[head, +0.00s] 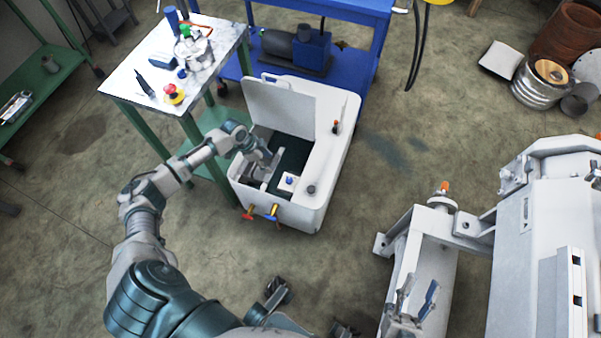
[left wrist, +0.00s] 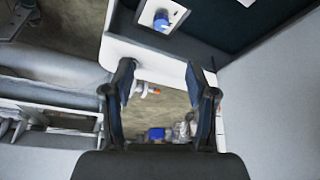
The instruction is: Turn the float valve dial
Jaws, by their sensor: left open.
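A small blue dial (head: 289,181) sits on a white block inside the open white tank, near its front edge. The dial also shows at the top of the left wrist view (left wrist: 162,20), beyond my fingertips. My left gripper (head: 268,171) reaches into the tank, just left of the dial. Its fingers (left wrist: 160,75) are apart with nothing between them, and the dial is not between them.
The white tank (head: 327,185) has its lid (head: 280,108) raised at the back. A green-legged table (head: 150,75) stands close on the left, a blue bench (head: 355,15) behind. A large grey machine (head: 535,220) stands right.

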